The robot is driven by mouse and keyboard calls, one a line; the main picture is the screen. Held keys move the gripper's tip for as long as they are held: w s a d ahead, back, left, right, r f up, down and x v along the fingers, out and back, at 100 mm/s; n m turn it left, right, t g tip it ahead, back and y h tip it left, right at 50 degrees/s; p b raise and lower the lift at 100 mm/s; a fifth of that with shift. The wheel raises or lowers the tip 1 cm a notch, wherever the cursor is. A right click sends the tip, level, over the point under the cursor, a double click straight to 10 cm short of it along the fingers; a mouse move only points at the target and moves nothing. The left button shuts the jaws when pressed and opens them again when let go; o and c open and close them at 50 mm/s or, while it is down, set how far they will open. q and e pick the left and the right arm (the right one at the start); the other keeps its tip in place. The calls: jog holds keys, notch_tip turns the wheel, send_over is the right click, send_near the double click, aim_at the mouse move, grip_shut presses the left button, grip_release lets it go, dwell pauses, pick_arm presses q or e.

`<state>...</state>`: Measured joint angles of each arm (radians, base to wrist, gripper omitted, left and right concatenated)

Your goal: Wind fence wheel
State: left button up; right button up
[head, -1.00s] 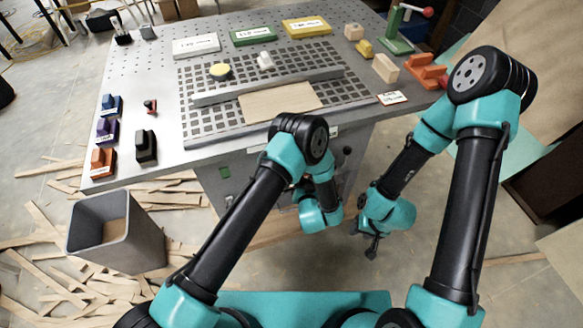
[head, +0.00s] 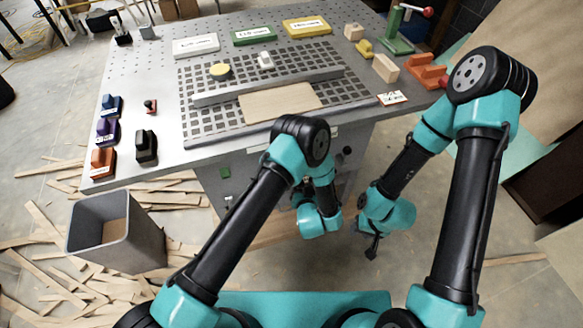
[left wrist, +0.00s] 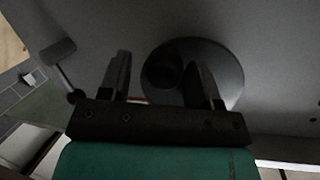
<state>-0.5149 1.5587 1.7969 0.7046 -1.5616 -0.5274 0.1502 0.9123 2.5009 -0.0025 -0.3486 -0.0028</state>
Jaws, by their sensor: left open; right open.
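A dark round wheel (left wrist: 180,72) on the grey cabinet front shows in the left wrist view, with a darker round part left of its middle. My left gripper (left wrist: 161,80) is open in front of it. The right finger overlaps the wheel's lower right part, and the left finger is left of its rim. I cannot tell whether either finger touches it. In the head view my left arm hides the wheel and most of that gripper. My right gripper (head: 372,248) hangs low, right of the cabinet, open and away from the wheel.
A lever with a dark knob (left wrist: 75,97) stands left of the left finger. The machine table (head: 160,60) above holds a wooden board (head: 280,101), a long metal fence (head: 260,88) and coloured blocks. A grey bin (head: 140,240) and wood scraps lie at the left.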

pick_arm(q)
jog(key=shift+s+d, duration=0.3)
jog(key=shift+s, duration=0.6)
jog(key=shift+s+d, duration=0.25)
jog(key=shift+s, duration=0.6)
jog(key=shift+s, duration=0.1)
jog(key=v, duration=0.7)
jog(key=shift+s, duration=0.15)
jog(key=w+a+n+g+h, duration=0.3)
jog(key=a+g, duration=0.5)
jog(key=a, duration=0.7)
jog(key=s+a+r+g+h, duration=0.1)
jog(key=s+a+g, duration=0.2)
jog(key=s+a, duration=0.3)
jog(key=s+a+r+n+g+h, duration=0.1)
jog(key=s+a+r+g, duration=0.1)
jog(key=s+a, duration=0.4)
jog(key=shift+a+g+h, duration=0.3)
jog(key=shift+a+g, duration=0.3)
jog(key=shift+g, duration=0.1)
